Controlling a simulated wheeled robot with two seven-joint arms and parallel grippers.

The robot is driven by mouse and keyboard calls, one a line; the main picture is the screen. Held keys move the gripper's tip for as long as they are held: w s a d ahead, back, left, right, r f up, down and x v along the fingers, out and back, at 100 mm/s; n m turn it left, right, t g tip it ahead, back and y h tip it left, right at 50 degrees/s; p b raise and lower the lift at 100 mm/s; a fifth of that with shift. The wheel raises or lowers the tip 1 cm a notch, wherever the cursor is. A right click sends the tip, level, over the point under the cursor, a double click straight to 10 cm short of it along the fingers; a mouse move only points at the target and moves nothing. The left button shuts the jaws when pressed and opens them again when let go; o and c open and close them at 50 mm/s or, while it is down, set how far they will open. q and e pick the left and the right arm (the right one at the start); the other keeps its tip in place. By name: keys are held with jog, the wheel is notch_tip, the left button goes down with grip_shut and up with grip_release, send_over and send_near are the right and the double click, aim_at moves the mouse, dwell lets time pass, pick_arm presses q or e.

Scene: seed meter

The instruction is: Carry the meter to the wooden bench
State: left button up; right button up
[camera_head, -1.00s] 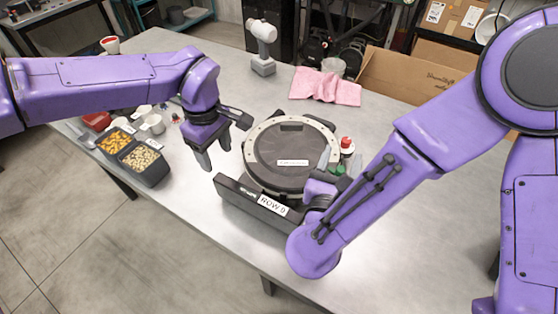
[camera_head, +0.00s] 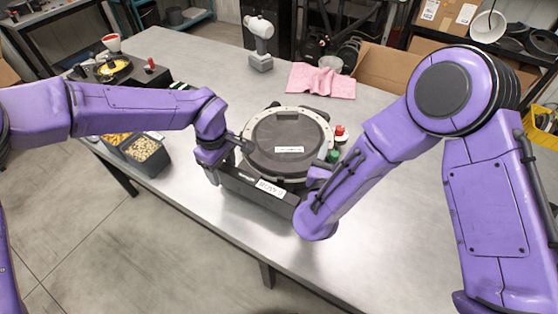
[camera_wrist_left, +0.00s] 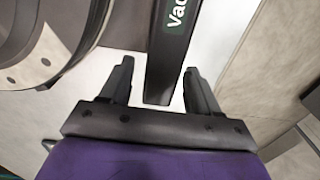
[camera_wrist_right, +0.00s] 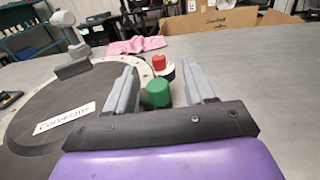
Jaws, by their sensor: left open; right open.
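The seed meter (camera_head: 280,130), a round dark disc with a pale bolted rim, lies flat on the grey metal table. A dark bar (camera_head: 250,187) with a white label runs along its near side. My left gripper (camera_head: 217,178) is open at the bar's left end. In the left wrist view my left gripper (camera_wrist_left: 160,78) has the bar (camera_wrist_left: 168,60) between its parted fingers. My right gripper (camera_head: 318,178) is at the meter's right side, partly hidden by its arm. In the right wrist view its open fingers (camera_wrist_right: 165,85) frame a green knob (camera_wrist_right: 156,93). I cannot pick out a wooden bench.
A red-topped piece (camera_head: 340,132) stands at the meter's right. A pink cloth (camera_head: 322,81) and a grey upright tool (camera_head: 260,45) are behind it. Seed bins (camera_head: 146,155) and a black box (camera_head: 130,72) are on the left. The table's near right is clear.

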pick_arm(q)
jog(key=shift+w+a+f, duration=0.1)
jog(key=shift+w+f, duration=0.05)
jog(key=shift+f, duration=0.35)
pick_arm(e)
jog(key=shift+w+d, duration=0.15)
jog(key=shift+w, duration=0.5)
pick_arm(q)
jog(key=shift+s+r, duration=0.15)
jog(key=shift+s, duration=0.1)
pick_arm(e)
jog(key=shift+s+r, duration=0.1)
jog(key=shift+s, duration=0.2)
pick_arm(q)
jog(key=shift+w, duration=0.1)
jog(key=c, duration=1)
pick_arm(e)
jog(key=shift+w, duration=0.1)
grip_shut()
pick_arm(q)
grip_shut()
jog(key=shift+a, duration=0.15)
pick_arm(e)
jog(key=shift+d, duration=0.15)
